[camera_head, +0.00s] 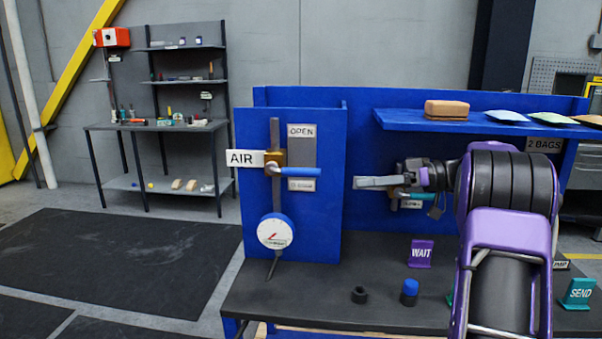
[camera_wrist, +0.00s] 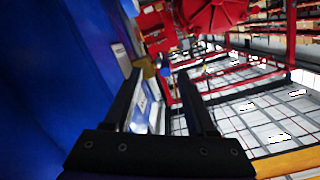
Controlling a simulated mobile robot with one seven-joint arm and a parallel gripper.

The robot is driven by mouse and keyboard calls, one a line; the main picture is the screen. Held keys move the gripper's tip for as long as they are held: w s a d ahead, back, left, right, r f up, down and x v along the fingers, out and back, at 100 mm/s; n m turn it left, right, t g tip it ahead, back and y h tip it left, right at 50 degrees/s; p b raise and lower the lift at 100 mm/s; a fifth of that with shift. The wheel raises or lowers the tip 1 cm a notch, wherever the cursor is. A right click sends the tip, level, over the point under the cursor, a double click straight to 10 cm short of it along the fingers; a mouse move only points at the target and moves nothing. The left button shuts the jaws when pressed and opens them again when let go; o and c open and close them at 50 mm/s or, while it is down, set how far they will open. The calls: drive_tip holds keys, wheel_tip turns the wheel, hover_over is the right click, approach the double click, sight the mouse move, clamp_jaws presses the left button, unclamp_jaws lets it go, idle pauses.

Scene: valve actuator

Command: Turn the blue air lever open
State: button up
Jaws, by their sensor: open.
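The blue air lever (camera_head: 299,171) sticks out horizontally to the right from a brass valve on a vertical grey pipe. It lies between the OPEN plate (camera_head: 301,131) above and a lower plate (camera_head: 301,185), whose text I cannot read surely. The AIR sign (camera_head: 245,158) is left of the valve. My gripper (camera_head: 362,183) is to the right of the lever, apart from it, its fingers pointing left. In the wrist view my gripper (camera_wrist: 160,78) has its two black fingers spread with nothing held between them.
A round gauge (camera_head: 275,232) hangs below the valve. A teal lever (camera_head: 417,196) sits just behind my gripper. A blue shelf (camera_head: 470,122) with a brown block and bags is above my arm. Purple WAIT (camera_head: 421,253) and teal SEND (camera_head: 579,293) signs stand on the bench.

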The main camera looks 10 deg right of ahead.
drive_tip(key=d+r+n+y, duration=0.1)
drive_tip(key=d+r+n, duration=0.1)
approach(301, 172)
drive_tip(key=shift+t+y, duration=0.3)
drive_tip(key=shift+t, duration=0.1)
drive_tip(key=x, duration=0.6)
drive_tip(key=f+x, duration=0.1)
drive_tip(key=x, duration=0.3)
drive_tip(key=shift+w+b, duration=0.3)
drive_tip(key=shift+w, duration=0.05)
drive_tip(key=shift+c, duration=0.3)
drive_tip(key=shift+d, duration=0.1)
clamp_jaws()
